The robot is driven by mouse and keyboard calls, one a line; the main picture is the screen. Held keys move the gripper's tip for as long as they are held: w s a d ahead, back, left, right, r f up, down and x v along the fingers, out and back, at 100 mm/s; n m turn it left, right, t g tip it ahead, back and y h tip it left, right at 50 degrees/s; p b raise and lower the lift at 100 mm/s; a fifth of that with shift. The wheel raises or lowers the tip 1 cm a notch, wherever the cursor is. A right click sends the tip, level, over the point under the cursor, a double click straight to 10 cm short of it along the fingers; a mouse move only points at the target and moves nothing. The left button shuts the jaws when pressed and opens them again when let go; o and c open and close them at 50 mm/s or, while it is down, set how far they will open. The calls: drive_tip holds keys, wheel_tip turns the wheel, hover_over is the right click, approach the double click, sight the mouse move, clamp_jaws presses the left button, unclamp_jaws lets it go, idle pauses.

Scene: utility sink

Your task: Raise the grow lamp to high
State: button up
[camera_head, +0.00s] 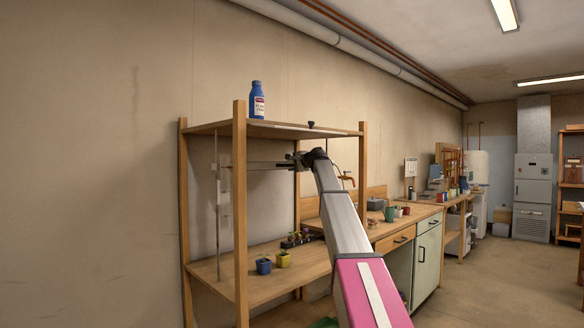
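A wooden shelf rack (240,215) stands against the wall. A thin dark horizontal fixture (265,165), which looks like the grow lamp, hangs level just below the top board. A slim grey vertical rail (218,205) with a small block on it stands at the rack's left side. My arm reaches up from the bottom of the view, and my gripper (290,160) is at the fixture's right end, under the top board. Its fingers are small and dark, so I cannot tell whether they are open, or touching the fixture.
A blue bottle (257,100) and a small black knob (311,125) are on the top board. A blue pot (264,266), a yellow pot (283,259) and a dark seedling tray (296,240) sit on the lower board. A workbench (405,228) stands to the right. Open floor lies beyond.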

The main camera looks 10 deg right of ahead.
drive_tip(key=v, duration=1)
drive_tip(key=shift+s+d, duration=0.15)
drive_tip(key=shift+s, duration=0.2)
drive_tip(key=s+a+f+n+g+h, duration=0.15)
drive_tip(key=s+f, duration=0.35)
drive_tip(key=f, duration=1)
drive_tip(key=s+a+f+n+g+h, duration=0.15)
drive_tip(key=s+f, duration=0.35)
drive_tip(key=f, duration=1)
drive_tip(key=s+a+f+n+g+h, duration=0.1)
drive_tip(key=s+a+f+g, duration=0.3)
drive_tip(key=f, duration=1.1)
drive_tip(key=s+d+f+n+g+h, duration=0.1)
drive_tip(key=s+f+n+g+h, duration=0.1)
drive_tip(key=s+f, duration=1.2)
drive_tip(key=s+f+n+g+h, duration=0.3)
drive_tip(key=s+f, duration=1.1)
drive_tip(key=s, duration=0.6)
drive_tip(key=shift+s+d+f+n+g, duration=0.3)
drive_tip(key=shift+d+n, duration=0.1)
drive_tip(key=shift+n, duration=0.5)
